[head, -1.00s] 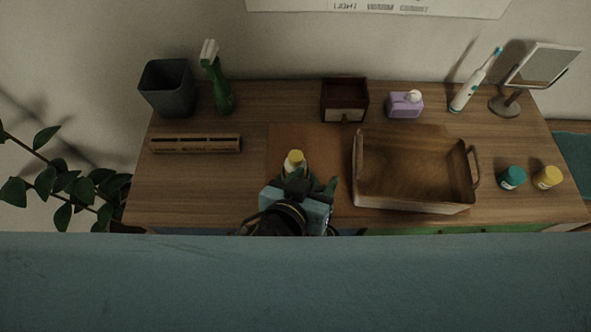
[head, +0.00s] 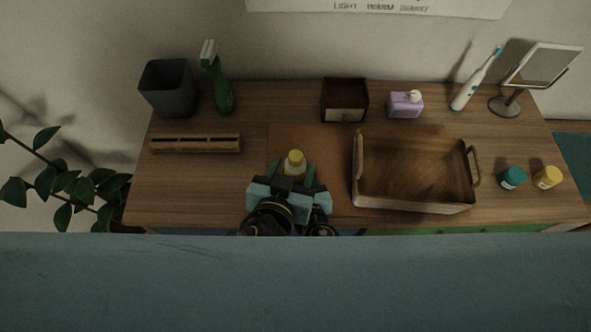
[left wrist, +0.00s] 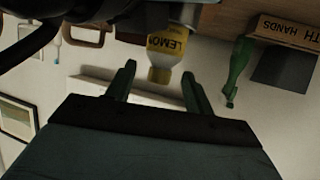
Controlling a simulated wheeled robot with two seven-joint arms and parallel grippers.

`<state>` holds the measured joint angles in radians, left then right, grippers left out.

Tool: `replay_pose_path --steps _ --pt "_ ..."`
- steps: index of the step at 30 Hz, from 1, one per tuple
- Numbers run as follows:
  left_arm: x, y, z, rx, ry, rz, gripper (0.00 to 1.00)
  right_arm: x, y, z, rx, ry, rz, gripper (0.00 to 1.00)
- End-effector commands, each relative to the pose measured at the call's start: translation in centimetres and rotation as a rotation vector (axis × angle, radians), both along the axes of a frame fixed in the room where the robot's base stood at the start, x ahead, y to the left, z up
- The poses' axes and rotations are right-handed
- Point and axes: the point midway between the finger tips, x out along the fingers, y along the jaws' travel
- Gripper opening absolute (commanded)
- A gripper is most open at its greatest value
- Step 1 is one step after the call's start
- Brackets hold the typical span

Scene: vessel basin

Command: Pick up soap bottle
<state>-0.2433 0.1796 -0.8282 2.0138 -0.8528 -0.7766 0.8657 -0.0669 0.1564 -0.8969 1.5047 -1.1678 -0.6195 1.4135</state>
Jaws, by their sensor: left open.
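A bottle with a yellow cap (head: 294,158) stands on the brown mat near the front middle of the wooden top. In the left wrist view the bottle (left wrist: 165,52) shows upside down, with a yellow label reading LEMON. My left gripper (head: 293,174) is open, its two dark green fingers on either side of the bottle in the head view. In the left wrist view the cap lies between the fingers (left wrist: 158,72), with gaps on both sides. The gripper hides the bottle's lower part in the head view. My right gripper is not in view.
A wooden tray (head: 356,187) stands right of the bottle. A purple pump bottle (head: 405,105), small wooden box (head: 344,101), green spray bottle (head: 220,92), dark bin (head: 167,88) and toothbrush (head: 475,80) are farther back. A wooden strip (head: 195,144) lies left.

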Motion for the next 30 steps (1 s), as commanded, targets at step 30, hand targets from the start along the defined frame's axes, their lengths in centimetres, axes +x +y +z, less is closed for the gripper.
replay_pose_path --steps 30 --pt "5.0 -1.2 -1.4 0.0 0.001 0.0 0.2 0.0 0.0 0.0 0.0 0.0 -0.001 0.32"
